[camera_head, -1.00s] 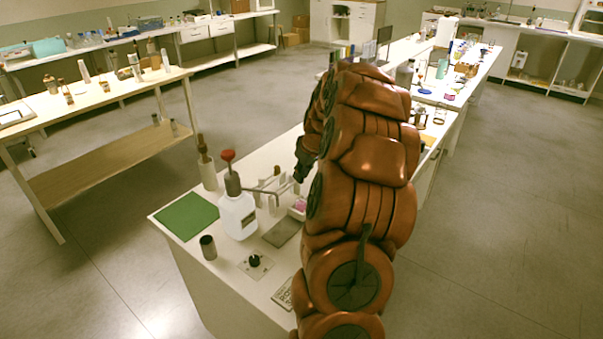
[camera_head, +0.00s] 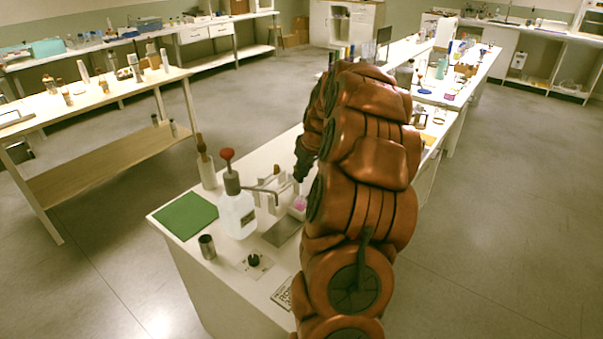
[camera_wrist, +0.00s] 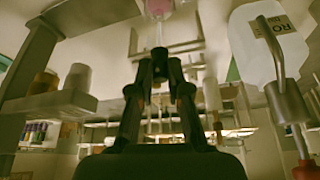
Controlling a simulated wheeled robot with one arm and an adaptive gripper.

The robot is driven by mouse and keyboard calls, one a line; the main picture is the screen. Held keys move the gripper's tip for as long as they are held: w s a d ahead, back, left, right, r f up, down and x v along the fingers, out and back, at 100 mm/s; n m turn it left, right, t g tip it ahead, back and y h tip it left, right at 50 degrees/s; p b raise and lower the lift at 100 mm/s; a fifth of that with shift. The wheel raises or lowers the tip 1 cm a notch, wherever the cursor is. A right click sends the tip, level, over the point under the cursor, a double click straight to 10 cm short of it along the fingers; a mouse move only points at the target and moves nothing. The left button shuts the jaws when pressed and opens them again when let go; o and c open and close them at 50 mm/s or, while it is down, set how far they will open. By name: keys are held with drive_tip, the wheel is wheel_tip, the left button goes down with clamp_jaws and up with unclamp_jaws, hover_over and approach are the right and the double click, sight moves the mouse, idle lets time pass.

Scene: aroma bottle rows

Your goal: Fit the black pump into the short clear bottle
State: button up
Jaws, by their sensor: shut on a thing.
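The wrist view is upside down. In it my gripper (camera_wrist: 160,72) is shut on the black pump (camera_wrist: 159,53), whose thin clear tube (camera_wrist: 158,34) points down toward the short clear bottle (camera_wrist: 160,7) with pink liquid. The bottle is cut off by the picture edge. The tube end is at the bottle's mouth area; I cannot tell if it is inside. The pump collar is well above the bottle. In the head view the pink bottle (camera_head: 299,204) stands on the bench, partly hidden by my arm, below my gripper (camera_head: 301,168).
A white wash bottle with a red top (camera_head: 237,212) stands left, its bent spout reaching toward the pink bottle. A white rack (camera_head: 268,196) stands close behind.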

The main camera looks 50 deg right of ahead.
drive_tip(key=b, duration=0.3)
hover_over(302, 197)
drive_tip(key=shift+f, duration=2.3)
idle(1.1)
drive_tip(key=shift+f+b, duration=0.8)
drive_tip(key=shift+b, duration=0.45)
idle(1.1)
idle(0.3)
drive_tip(key=o, duration=0.8)
drive_tip(key=shift+o, duration=0.5)
drive_tip(key=o, duration=0.3)
drive_tip(key=shift+o, duration=0.2)
drive_tip(key=shift+r, duration=0.15)
